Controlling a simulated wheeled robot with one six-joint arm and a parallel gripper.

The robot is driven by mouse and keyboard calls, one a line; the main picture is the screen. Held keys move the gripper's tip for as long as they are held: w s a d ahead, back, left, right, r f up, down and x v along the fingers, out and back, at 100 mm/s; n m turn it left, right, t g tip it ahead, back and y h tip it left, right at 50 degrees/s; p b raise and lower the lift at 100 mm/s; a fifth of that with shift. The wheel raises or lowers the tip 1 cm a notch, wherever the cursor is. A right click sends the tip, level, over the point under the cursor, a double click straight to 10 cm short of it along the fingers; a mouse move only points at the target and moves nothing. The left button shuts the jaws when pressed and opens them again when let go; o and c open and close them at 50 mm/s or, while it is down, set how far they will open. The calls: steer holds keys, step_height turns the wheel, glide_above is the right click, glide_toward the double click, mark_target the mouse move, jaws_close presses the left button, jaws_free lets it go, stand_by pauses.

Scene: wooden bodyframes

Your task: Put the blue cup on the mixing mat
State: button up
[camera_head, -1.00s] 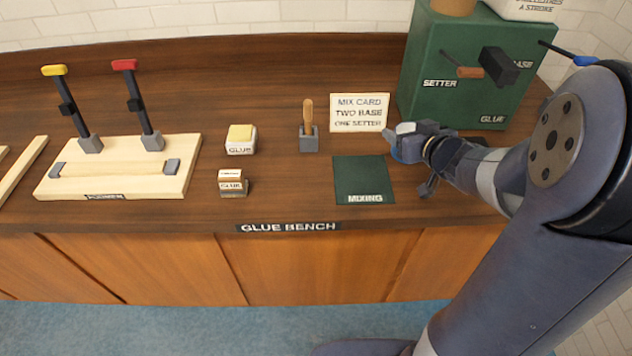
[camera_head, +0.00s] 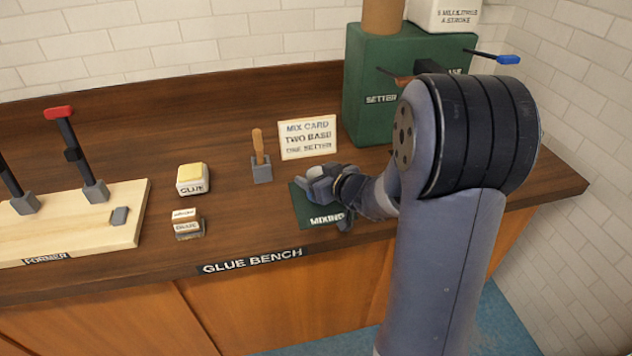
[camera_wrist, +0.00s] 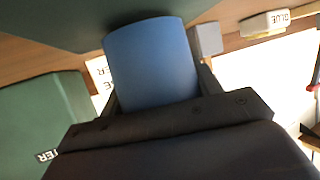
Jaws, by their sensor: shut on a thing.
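The blue cup (camera_wrist: 150,60) is held between my gripper's fingers and fills the middle of the wrist view. My gripper (camera_head: 318,186) is shut on it above the dark green mixing mat (camera_head: 300,207) in the head view. The cup is small and partly hidden by the gripper there. The mat lies near the front edge of the bench, its right part covered by my gripper and wrist. Dark green also shows behind the cup's end in the wrist view (camera_wrist: 60,18). I cannot tell whether the cup touches the mat.
A brush holder (camera_head: 262,172) and a mix card (camera_head: 308,140) stand behind the mat. The green dispenser (camera_head: 365,105) with levers is at the back right. Glue blocks (camera_head: 193,182) and a wooden former (camera_head: 70,230) are to the left. Bare bench lies between the blocks and mat.

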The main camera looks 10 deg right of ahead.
steer(key=shift+f, duration=0.3)
steer(key=shift+f, duration=0.15)
steer(key=o, duration=1.2)
steer(key=shift+c, duration=0.2)
steer(key=shift+s+d+r, duration=0.15)
steer(key=shift+s+r, duration=0.05)
steer(key=shift+r, duration=0.1)
steer(key=p+v, duration=0.2)
steer(key=v, duration=0.8)
steer(key=shift+s+d+r, duration=0.1)
steer(key=shift+s+d, duration=0.05)
steer(key=shift+s, duration=0.1)
steer(key=shift+s+d+r, duration=0.1)
steer(key=shift+s+d, duration=0.05)
steer(key=shift+s, duration=0.3)
